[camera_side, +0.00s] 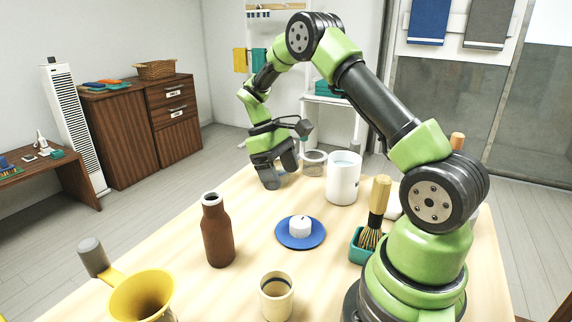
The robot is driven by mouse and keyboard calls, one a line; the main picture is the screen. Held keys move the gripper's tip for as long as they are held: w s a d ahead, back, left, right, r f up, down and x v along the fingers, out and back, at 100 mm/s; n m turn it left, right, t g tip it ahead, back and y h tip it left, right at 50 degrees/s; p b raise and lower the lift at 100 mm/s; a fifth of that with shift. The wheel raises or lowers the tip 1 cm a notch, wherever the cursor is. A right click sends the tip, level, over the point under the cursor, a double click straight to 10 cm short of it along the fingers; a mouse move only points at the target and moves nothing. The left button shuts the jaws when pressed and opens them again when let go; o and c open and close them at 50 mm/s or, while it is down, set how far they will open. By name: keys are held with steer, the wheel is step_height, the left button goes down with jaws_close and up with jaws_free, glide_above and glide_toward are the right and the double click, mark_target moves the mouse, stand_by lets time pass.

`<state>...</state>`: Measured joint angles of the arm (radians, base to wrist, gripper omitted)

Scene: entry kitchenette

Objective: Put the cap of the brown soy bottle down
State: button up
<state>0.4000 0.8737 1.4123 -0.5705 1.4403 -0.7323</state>
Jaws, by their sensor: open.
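The brown soy bottle (218,236) stands upright on the table at the left of centre. Its neck shows a dark opening at the top, with no cap seen on it. I cannot make out the cap for certain anywhere. A small white round piece (300,228) with a tiny tip sits on a blue saucer (284,240); I cannot tell whether it is a cap or a candle. My gripper (272,183) is open and points down at the far side of the table, well behind the bottle. What lies between its fingers is hard to make out.
A white canister (343,180) and a grey-rimmed jar (313,164) stand right of my gripper. A bamboo whisk (376,215) stands in a teal holder (361,250). A beige cup (276,298) and a yellow jug (143,300) are at the front. Bare tabletop lies between bottle and saucer.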

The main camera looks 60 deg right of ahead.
steer(key=s+a+r+m+t, duration=0.1)
steer(key=a+r+t, duration=0.25)
steer(key=r, duration=0.35)
steer(key=s+a+r+m+t, duration=0.1)
steer(key=s+a+r+t, duration=0.1)
steer(key=a+r, duration=0.35)
steer(key=s+a+r+m+t+y, duration=0.2)
steer(key=s+a+r+t, duration=0.3)
steer(key=s+a, duration=0.3)
steer(key=s+t, duration=0.1)
steer(key=s, duration=0.2)
steer(key=shift+s+a+r, duration=0.3)
steer(key=shift+a+r, duration=0.05)
